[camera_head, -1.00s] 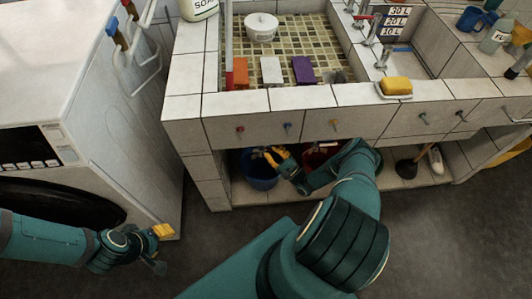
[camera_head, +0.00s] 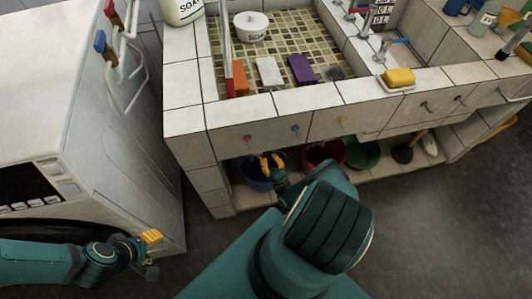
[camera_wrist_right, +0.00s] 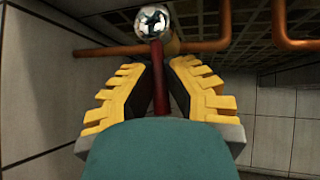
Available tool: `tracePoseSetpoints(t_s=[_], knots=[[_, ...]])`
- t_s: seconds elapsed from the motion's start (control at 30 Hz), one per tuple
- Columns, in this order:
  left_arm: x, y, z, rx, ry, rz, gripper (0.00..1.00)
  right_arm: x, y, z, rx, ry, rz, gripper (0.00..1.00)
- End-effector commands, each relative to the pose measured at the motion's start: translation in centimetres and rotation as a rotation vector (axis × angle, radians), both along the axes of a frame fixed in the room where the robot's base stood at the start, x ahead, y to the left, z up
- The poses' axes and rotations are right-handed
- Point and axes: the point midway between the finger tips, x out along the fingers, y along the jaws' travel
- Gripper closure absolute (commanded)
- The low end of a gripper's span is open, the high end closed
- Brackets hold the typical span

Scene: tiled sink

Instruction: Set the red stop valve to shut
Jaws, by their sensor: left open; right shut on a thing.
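The red stop valve (camera_wrist_right: 161,90) shows in the right wrist view as a dark red lever below a shiny chrome ball (camera_wrist_right: 153,21), in front of a copper pipe. The lever appears to cross the pipe's line. My right gripper (camera_wrist_right: 161,75) is shut on this lever, with its yellow fingers on either side. The lever's lower part is hidden behind the teal hand. In the head view my right gripper (camera_head: 271,162) is under the sink's front, where the valve cannot be made out. My left gripper (camera_head: 152,236) is open and empty in front of the washing machine.
Copper pipes (camera_wrist_right: 225,20) run close beyond the valve. Blue (camera_head: 255,174), red (camera_head: 318,153) and green (camera_head: 362,154) tubs stand below the sink. Coloured knobs stick out of the tiled front (camera_head: 270,136). The washing machine (camera_head: 80,130) stands left; the floor between is clear.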

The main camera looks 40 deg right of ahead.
Motion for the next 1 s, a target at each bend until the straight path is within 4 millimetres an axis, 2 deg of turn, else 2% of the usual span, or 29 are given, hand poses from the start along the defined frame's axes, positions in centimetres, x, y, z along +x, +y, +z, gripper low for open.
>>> tracePoseSetpoints(t_s=[0.63, 0.67, 0.7, 0.73, 1.0], knots=[[-0.01, 0.01, 0.03, 0.0, 0.0, 0.0, 0.53, -0.39, -0.19, 0.25, 0.036, -0.026, -0.005, 1.0], [-0.01, 0.01, 0.03, 0.0, 0.0, 0.0, 0.53, -0.4, -0.2, 0.25, 0.036, -0.027, -0.004, 0.76], [-0.01, 0.01, 0.03, 0.0, 0.0, 0.0, 0.53, -0.4, -0.19, 0.24, 0.036, -0.026, -0.005, 0.62], [0.0, 0.01, 0.03, 0.0, 0.0, 0.0, 0.53, -0.41, -0.18, 0.23, 0.036, -0.026, -0.005, 0.57], [0.0, 0.01, 0.02, 0.0, 0.0, 0.0, 0.53, -0.47, -0.02, 0.12, 0.037, -0.024, -0.002, 0.57]])
